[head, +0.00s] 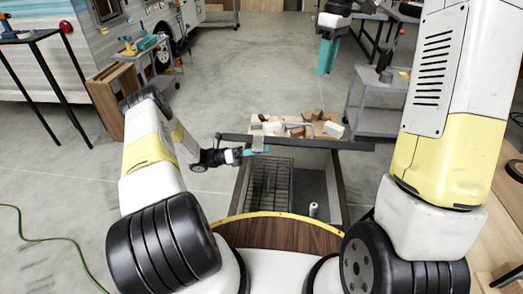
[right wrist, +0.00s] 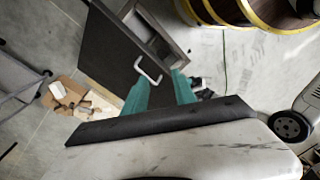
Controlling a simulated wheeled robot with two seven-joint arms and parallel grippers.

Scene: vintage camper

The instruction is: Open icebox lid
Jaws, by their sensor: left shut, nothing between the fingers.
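The icebox (head: 338,185) stands open in front of me in the head view, with a wire rack and a small white cylinder inside. Its dark lid (head: 320,143) stands raised at the far end, seen nearly edge-on. In the right wrist view the lid (right wrist: 112,50) shows its outer face with a pale handle (right wrist: 149,70). My left gripper (head: 262,150) is shut and empty, at the lid's inner side near its top left; contact is unclear. My right gripper (head: 327,58) hangs beyond the lid, fingers down; its teal fingers (right wrist: 160,92) are apart and empty.
A board with wooden blocks (head: 297,123) appears just behind the lid. A grey cart (head: 378,112) stands to the right. A wooden crate (head: 111,98) and another cart (head: 153,58) are at left. The floor between is clear, with a green cable (head: 48,239) at far left.

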